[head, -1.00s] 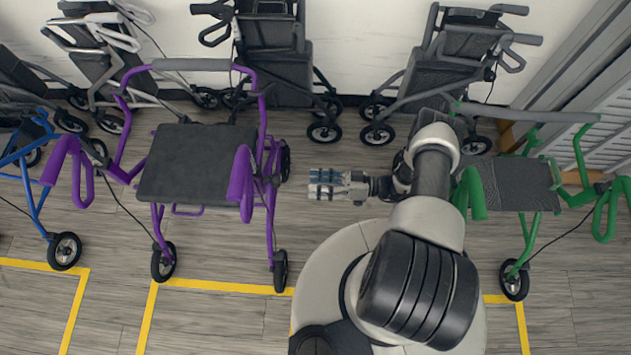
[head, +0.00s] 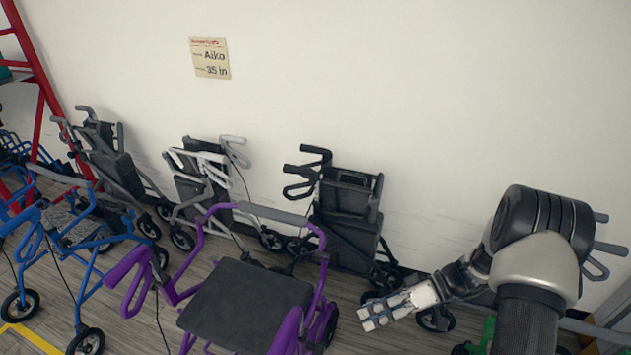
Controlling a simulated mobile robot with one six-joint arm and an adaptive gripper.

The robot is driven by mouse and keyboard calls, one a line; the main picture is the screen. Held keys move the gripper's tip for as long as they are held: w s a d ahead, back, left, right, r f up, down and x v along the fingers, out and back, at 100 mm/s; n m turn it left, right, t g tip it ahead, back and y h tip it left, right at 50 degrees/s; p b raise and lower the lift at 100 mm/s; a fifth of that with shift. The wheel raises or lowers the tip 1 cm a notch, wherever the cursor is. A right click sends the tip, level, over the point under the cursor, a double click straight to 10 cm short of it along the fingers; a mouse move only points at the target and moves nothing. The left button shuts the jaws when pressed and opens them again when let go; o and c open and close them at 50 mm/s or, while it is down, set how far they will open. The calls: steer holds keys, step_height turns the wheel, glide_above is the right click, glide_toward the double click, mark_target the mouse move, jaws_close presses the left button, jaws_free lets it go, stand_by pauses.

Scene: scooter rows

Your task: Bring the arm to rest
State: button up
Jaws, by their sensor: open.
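My gripper (head: 368,318) is at the lower right in the head view. It points left, with its fingers apart and nothing between them. It appears just right of the purple rollator (head: 245,300), in front of the folded black rollator (head: 347,205) at the wall. I cannot tell how far it is from either one. My arm folds down from the upper right and hides part of the floor and the rollators behind it.
Blue rollators (head: 85,230) stand at the left, near a red frame (head: 38,85). A white folded rollator (head: 200,185) and a grey one (head: 115,165) lean along the wall. A paper sign (head: 210,58) reading "Aiko" and "35 in" hangs above. A green rollator (head: 488,335) shows partly at lower right.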

step_height(320, 180, up, 10)
steer(key=s+a+m+h, duration=0.1)
steer(key=s+h, duration=0.2)
steer(key=h, duration=0.1)
steer(key=s+d+r+m+t+h, duration=0.1)
steer(key=s+r+m+t+h, duration=0.5)
steer(key=s+r, duration=1)
steer(key=m+h, duration=0.1)
steer(key=h, duration=0.1)
steer(key=shift+d+r+t+h, duration=0.15)
steer(key=shift+r+t+h, duration=0.05)
steer(key=shift+t+h, duration=0.1)
